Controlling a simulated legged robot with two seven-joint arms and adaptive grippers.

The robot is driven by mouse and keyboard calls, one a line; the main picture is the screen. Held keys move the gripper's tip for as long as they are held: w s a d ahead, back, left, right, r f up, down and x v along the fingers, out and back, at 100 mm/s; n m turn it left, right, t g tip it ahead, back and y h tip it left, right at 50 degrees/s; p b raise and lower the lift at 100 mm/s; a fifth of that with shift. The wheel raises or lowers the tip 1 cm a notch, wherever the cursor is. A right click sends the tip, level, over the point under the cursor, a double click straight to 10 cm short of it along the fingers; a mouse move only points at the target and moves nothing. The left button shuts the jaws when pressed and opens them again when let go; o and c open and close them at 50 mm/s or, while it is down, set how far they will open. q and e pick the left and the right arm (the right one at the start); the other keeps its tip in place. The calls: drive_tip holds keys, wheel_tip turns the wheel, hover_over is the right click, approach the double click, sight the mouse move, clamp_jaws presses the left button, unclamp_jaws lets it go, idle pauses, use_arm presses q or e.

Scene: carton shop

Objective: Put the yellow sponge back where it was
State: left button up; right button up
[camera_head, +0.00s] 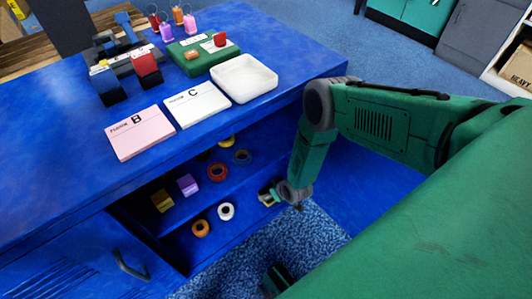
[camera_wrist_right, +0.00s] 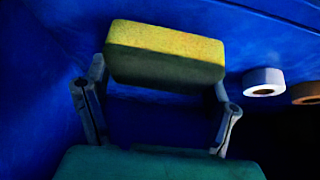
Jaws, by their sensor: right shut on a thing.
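My right gripper (camera_head: 271,195) reaches into the open lower shelves of the blue bench, at the right end of the opening. In the right wrist view it (camera_wrist_right: 163,80) is shut on a yellow sponge (camera_wrist_right: 165,42), with one finger at each end of it. In the head view only a small yellowish bit of the sponge (camera_head: 264,198) shows beside the fingers. Whether the sponge touches the shelf I cannot tell. My left gripper is not in view.
A white tape roll (camera_head: 226,210) and an orange one (camera_head: 200,228) lie left of the gripper on the lower shelf (camera_head: 235,233). Above lie a dull yellow block (camera_head: 162,200), a purple block (camera_head: 187,184), red (camera_head: 217,172) and blue (camera_head: 242,157) rolls. The benchtop (camera_head: 50,125) overhangs.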

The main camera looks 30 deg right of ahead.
sight(265, 188)
drive_tip(key=shift+w+f, duration=0.1)
drive_tip(key=shift+w, duration=1.1)
drive_tip(key=shift+w+a+r+b, duration=0.2)
drive_tip(key=shift+a+b, duration=0.05)
drive_tip(key=shift+b, duration=0.05)
drive_tip(key=shift+w+a+f+b, duration=0.1)
drive_tip(key=shift+w+a+b, duration=0.35)
drive_tip(key=shift+w, duration=0.25)
drive_tip(key=f+b, duration=0.2)
drive_tip(key=f, duration=0.1)
drive_tip(key=shift+s+d+f, duration=0.1)
drive_tip(key=shift+d, duration=0.4)
drive_tip(key=shift+c, duration=0.3)
drive_tip(key=o, duration=1.1)
drive_tip(key=shift+f, duration=0.1)
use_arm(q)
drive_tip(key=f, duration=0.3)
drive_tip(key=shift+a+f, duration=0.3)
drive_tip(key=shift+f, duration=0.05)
